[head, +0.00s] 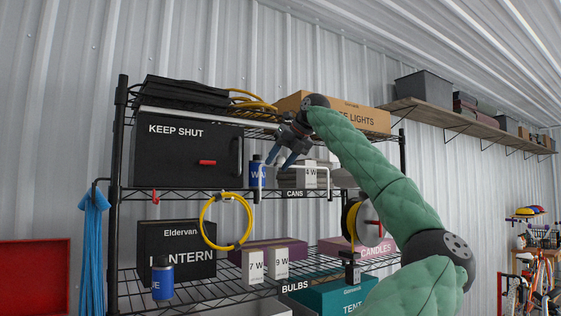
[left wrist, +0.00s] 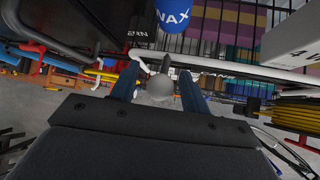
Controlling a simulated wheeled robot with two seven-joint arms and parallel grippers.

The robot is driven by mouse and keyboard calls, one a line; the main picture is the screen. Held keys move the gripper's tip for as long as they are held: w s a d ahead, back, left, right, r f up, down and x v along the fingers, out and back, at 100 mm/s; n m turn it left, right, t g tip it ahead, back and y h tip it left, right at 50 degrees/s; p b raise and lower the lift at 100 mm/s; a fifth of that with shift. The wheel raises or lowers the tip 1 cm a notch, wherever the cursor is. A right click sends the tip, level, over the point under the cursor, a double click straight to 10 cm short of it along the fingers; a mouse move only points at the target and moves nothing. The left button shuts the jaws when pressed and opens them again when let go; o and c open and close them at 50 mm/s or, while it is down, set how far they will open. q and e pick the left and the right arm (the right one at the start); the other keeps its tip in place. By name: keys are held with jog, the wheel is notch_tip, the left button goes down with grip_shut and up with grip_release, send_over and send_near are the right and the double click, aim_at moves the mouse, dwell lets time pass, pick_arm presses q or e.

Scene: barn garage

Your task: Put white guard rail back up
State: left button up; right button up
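The white guard rail (head: 312,166) is a thin bar with bent-down ends at the front edge of the middle shelf, in front of a blue WAX can and a white box. It looks raised above the shelf edge. It also crosses the left wrist view as a white bar (left wrist: 235,68). My left gripper (head: 280,161) points down at the left part of the rail, its two blue fingers apart. In the left wrist view the fingers (left wrist: 158,84) are open, with the rail just beyond the tips; I cannot tell whether they touch it. My right gripper is not in view.
The blue can (head: 256,173) stands close left of the fingers, the white box (head: 310,174) behind the rail. A black KEEP SHUT case (head: 185,150) is further left. A cardboard box (head: 365,115) sits above. A yellow hose loop (head: 204,222) hangs below left.

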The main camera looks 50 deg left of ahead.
pick_arm(q)
jog(key=shift+w+d+r, duration=0.1)
jog(key=shift+d+r, duration=0.05)
jog(key=shift+d, duration=0.15)
jog(key=shift+b+v, duration=0.6)
jog(key=shift+v, duration=0.2)
jog(key=b+v, duration=0.1)
jog(key=v, duration=0.4)
jog(key=shift+d+r+b, duration=0.1)
jog(key=shift+r+b, duration=0.15)
jog(key=shift+b, duration=0.1)
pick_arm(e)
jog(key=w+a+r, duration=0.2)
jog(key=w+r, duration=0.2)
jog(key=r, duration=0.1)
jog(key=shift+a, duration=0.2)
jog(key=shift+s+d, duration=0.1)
